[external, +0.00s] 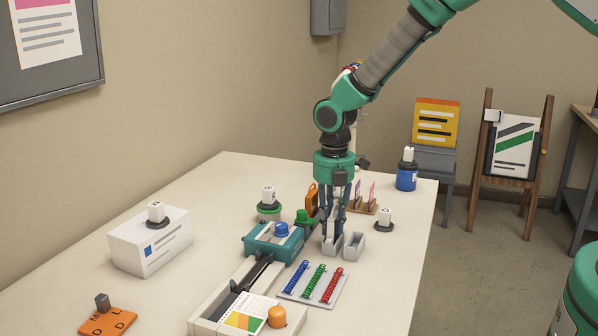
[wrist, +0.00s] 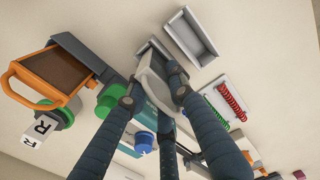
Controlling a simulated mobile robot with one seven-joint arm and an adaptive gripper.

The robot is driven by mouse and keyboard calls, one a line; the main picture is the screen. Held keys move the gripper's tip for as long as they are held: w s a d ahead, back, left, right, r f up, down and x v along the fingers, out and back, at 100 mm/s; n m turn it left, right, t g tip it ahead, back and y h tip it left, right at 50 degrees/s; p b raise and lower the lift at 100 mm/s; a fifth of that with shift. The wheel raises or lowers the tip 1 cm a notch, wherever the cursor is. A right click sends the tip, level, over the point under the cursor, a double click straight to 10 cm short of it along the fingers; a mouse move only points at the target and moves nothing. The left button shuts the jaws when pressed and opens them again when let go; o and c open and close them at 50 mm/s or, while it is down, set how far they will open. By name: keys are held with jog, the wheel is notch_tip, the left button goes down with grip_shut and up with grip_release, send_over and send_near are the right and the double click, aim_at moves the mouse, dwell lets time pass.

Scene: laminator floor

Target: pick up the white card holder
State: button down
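A small white card holder (external: 332,246) stands on the table under my gripper (external: 335,226), in the middle of the external view. In the wrist view the white holder (wrist: 154,72) sits between the fingertips of my gripper (wrist: 155,92), with a finger on either side of it. The fingertips look close to its walls; whether they press on it I cannot tell. The fingers hide part of it. A second pale grey, open box (external: 354,245) stands just to its right, apart from it; it shows above right of the fingers in the wrist view (wrist: 190,38).
A rack of coloured spiral bindings (external: 314,284) lies in front. The teal laminator (external: 273,241) with a blue knob is close on the left. An orange-handled item (wrist: 45,80) and a green knob (wrist: 104,105) are near the fingers.

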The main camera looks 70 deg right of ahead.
jog(key=shift+r, duration=0.15)
dwell(0.3)
jog(key=shift+r, duration=0.55)
notch_tip(320, 180, up, 2)
jog(key=shift+r+p, duration=0.1)
jog(key=shift+p, duration=0.35)
jog(key=s+a+r+p, duration=0.1)
jog(key=s+a, duration=0.2)
jog(key=s, duration=1.2)
jog(key=shift+s+r, duration=0.2)
jog(key=shift+s, duration=0.2)
